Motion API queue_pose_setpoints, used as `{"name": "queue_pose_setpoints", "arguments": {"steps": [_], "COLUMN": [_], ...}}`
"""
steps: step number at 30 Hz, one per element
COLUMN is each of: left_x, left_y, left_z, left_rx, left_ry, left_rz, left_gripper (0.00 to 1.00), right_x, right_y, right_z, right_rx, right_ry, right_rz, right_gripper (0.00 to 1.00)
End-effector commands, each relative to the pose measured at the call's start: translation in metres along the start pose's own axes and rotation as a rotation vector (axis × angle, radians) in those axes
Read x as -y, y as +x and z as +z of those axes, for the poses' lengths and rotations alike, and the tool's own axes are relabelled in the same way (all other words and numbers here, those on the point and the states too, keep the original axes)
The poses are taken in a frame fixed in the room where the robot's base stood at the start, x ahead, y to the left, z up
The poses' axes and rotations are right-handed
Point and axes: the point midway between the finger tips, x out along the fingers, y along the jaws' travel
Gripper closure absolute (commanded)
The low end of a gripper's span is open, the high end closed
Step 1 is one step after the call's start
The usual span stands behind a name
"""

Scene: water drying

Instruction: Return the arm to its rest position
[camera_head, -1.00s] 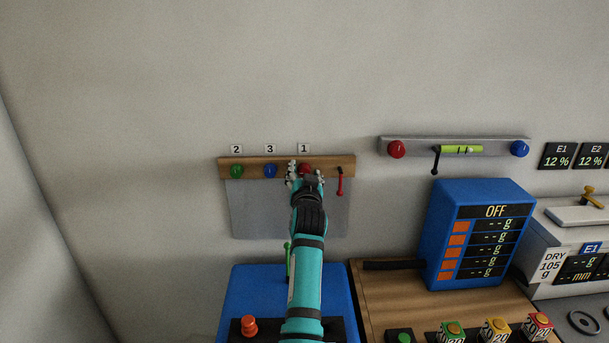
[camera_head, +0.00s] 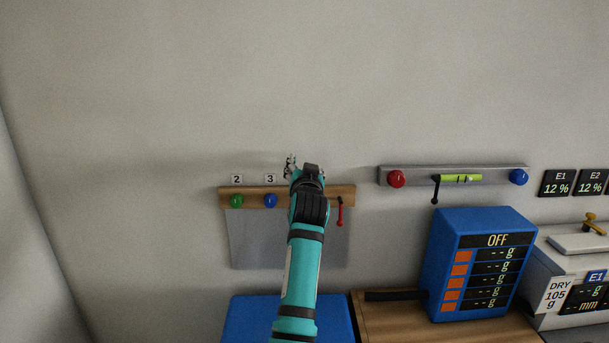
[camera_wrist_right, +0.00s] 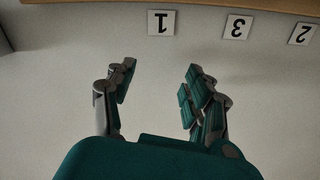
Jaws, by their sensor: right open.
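My right arm (camera_head: 300,265) is teal and reaches up from the bottom of the head view. Its gripper (camera_head: 303,165) is in front of the wall, just above the wooden knob rail (camera_head: 335,191). In the right wrist view the same gripper (camera_wrist_right: 161,75) has its fingers spread, with only bare wall between them. My left gripper is not in view.
A green knob (camera_head: 237,201), a blue knob (camera_head: 270,200) and a red lever (camera_head: 340,211) are on the rail. A grey rail (camera_head: 415,176) and a blue scale box (camera_head: 445,225) are to the right. The wall above is clear.

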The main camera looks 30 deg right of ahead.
Motion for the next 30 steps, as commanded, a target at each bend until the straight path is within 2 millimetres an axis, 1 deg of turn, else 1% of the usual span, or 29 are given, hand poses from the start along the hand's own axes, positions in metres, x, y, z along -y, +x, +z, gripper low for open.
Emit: {"name": "queue_pose_setpoints", "arguments": {"steps": [11, 14, 17, 18, 20, 21, 23, 24, 26, 27, 29, 30], "left_x": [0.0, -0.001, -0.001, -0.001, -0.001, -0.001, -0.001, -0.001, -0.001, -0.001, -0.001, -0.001], "left_y": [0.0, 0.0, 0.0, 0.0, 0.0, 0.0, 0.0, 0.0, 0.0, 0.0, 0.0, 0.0], "left_z": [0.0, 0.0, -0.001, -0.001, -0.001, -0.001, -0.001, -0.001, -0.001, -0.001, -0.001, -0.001], "left_rx": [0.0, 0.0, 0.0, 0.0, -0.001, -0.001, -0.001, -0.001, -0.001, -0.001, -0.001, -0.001], "left_ry": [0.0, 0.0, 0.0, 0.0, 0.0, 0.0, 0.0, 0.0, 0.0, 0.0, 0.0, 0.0], "left_rz": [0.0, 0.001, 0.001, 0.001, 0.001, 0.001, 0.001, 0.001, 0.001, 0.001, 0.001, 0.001], "left_gripper": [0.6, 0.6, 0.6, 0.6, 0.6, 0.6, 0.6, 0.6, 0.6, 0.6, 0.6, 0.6], "right_x": [-0.001, -0.008, -0.022, -0.03, -0.04, -0.046, -0.054, -0.059, -0.066, -0.071, -0.078, -0.083], "right_y": [0.0, -0.006, -0.023, -0.035, -0.058, -0.075, -0.105, -0.125, -0.159, -0.182, -0.219, -0.244], "right_z": [0.002, 0.017, 0.057, 0.079, 0.114, 0.138, 0.173, 0.195, 0.226, 0.246, 0.272, 0.288], "right_rx": [0.002, 0.029, 0.102, 0.145, 0.219, 0.274, 0.359, 0.416, 0.504, 0.566, 0.657, 0.717], "right_ry": [-0.002, -0.027, -0.091, -0.128, -0.19, -0.231, -0.291, -0.329, -0.383, -0.417, -0.467, -0.497], "right_rz": [0.001, 0.003, 0.0, -0.004, -0.019, -0.034, -0.06, -0.08, -0.112, -0.135, -0.171, -0.196], "right_gripper": [0.47, 0.47, 0.47, 0.47, 0.47, 0.47, 0.47, 0.47, 0.47, 0.47, 0.47, 0.47]}}
